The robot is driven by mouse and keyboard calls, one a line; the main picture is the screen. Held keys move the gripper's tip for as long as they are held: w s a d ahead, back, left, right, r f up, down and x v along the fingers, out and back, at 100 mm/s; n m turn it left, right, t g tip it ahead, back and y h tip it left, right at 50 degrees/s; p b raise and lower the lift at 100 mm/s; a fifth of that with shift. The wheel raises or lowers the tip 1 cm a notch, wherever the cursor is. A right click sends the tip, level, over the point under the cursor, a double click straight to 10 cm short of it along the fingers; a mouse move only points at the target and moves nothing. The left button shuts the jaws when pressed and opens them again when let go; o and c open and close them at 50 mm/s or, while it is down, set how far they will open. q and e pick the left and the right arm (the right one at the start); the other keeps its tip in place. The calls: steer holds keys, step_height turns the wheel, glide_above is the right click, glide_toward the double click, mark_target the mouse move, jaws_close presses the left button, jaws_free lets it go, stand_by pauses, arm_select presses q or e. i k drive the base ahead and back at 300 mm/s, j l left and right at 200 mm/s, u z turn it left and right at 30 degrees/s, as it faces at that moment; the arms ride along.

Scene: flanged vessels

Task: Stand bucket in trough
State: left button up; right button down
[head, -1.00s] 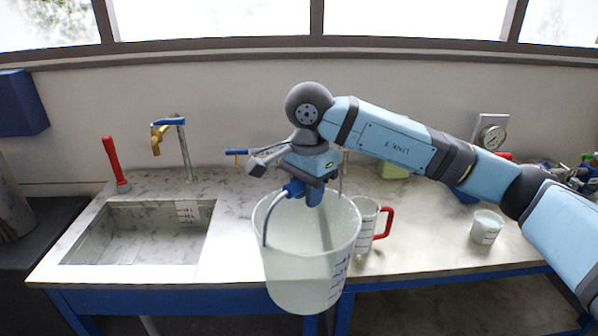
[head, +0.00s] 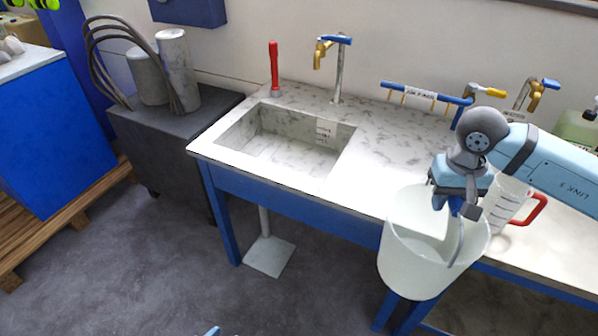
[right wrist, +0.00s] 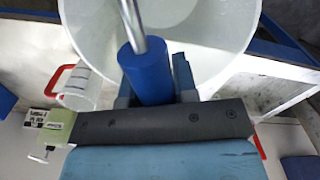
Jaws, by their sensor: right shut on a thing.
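The bucket (head: 420,262) is white, translucent and upright, hanging in front of the bench's front edge in the head view. My right gripper (head: 458,204) is above its opening, shut on the bucket's handle. In the right wrist view, the blue handle grip (right wrist: 146,72) sits between the jaws, with the bucket (right wrist: 205,35) beyond it. The trough (head: 285,155) is a rectangular basin sunk in the marbled bench top, left of the bucket and apart from it. It looks empty, with a small marked label on its inner wall.
A clear jug (head: 503,200) with a red handle stands right behind the bucket. A tap (head: 338,70) and a red-handled tool (head: 274,68) stand behind the trough. A blue rail (head: 425,95) runs along the back.

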mark_target(305, 171)
steer(key=u, duration=1.2)
steer(key=k+l+u, duration=0.2)
steer(key=l+u, duration=0.15)
steer(key=l, duration=0.25)
steer(key=k+l, duration=0.1)
steer(key=l, duration=0.2)
steer(key=k+l, duration=0.1)
steer(key=l, duration=0.2)
steer(key=i+l, duration=0.25)
steer(key=i, duration=0.2)
steer(key=i+l, duration=0.25)
steer(key=i, duration=0.25)
